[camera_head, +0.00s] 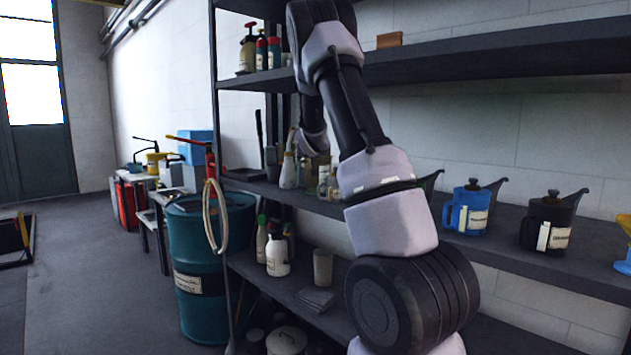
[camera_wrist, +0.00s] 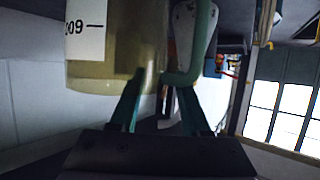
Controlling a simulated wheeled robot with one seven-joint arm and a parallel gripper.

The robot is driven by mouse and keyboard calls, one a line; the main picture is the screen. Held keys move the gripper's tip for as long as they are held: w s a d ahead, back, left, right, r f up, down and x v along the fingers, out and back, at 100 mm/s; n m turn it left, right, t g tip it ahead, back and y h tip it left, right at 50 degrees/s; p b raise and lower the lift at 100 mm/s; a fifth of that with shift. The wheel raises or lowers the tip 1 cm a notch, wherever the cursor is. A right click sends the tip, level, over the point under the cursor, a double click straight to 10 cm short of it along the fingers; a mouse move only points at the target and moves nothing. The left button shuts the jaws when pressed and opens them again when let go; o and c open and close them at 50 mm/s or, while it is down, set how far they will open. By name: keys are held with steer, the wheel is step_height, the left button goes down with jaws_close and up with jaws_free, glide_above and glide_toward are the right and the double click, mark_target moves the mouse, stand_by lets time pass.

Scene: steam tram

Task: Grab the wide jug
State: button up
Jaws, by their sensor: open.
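A wide, translucent yellowish jug (camera_wrist: 120,65) with a white label and a green handle (camera_wrist: 203,45) fills the upper middle of the wrist view. Part of its body is cut off by the top edge. My gripper (camera_wrist: 160,100) is open, with its two fingers just below the jug and the lower end of the handle. I cannot tell whether a finger touches it. In the head view a yellowish vessel (camera_head: 318,163), likely this jug, is on the middle shelf, partly behind my arm. My gripper is hidden there.
On the shelf (camera_head: 510,258) to the right stand a blue can (camera_head: 468,208) and a black can (camera_head: 549,222). White bottles (camera_head: 289,170) stand left of the yellowish vessel. An upper shelf (camera_head: 500,55) runs above.

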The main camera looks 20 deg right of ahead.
steer(key=shift+c, duration=0.4)
jaws_close()
stand_by(0.9)
